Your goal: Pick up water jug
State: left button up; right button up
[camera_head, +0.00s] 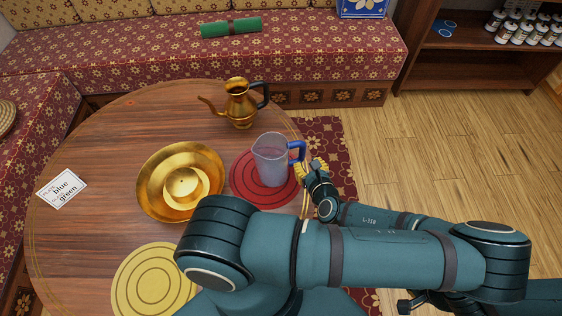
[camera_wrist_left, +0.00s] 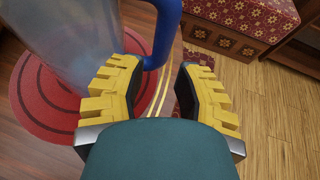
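The water jug (camera_head: 271,163) is clear with a blue handle (camera_head: 297,152). It stands upright on a red round mat (camera_head: 248,190) near the table's right edge. In the left wrist view, the jug body (camera_wrist_left: 80,50) is at upper left and the handle (camera_wrist_left: 165,35) comes down between the fingertips. My left gripper (camera_head: 314,168) has yellow fingers and is just right of the handle. In the wrist view, my left gripper (camera_wrist_left: 155,72) is open, its fingers apart with nothing clamped. A dark part at the bottom right of the head view may be my right gripper (camera_head: 412,304); its fingers are unclear.
A gold pitcher (camera_head: 239,106) stands behind the jug, and a gold basin (camera_head: 148,188) is left of it. A yellow mat (camera_head: 155,283) and a card (camera_head: 62,188) lie on the round table (camera_head: 110,130). A patterned bench (camera_head: 300,50) runs behind.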

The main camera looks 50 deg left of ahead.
aim_at(303, 157)
pick_arm(q)
jog(key=shift+b+x, duration=0.4)
jog(key=shift+x, duration=2.6)
jog(key=shift+d, duration=0.1)
grip_shut()
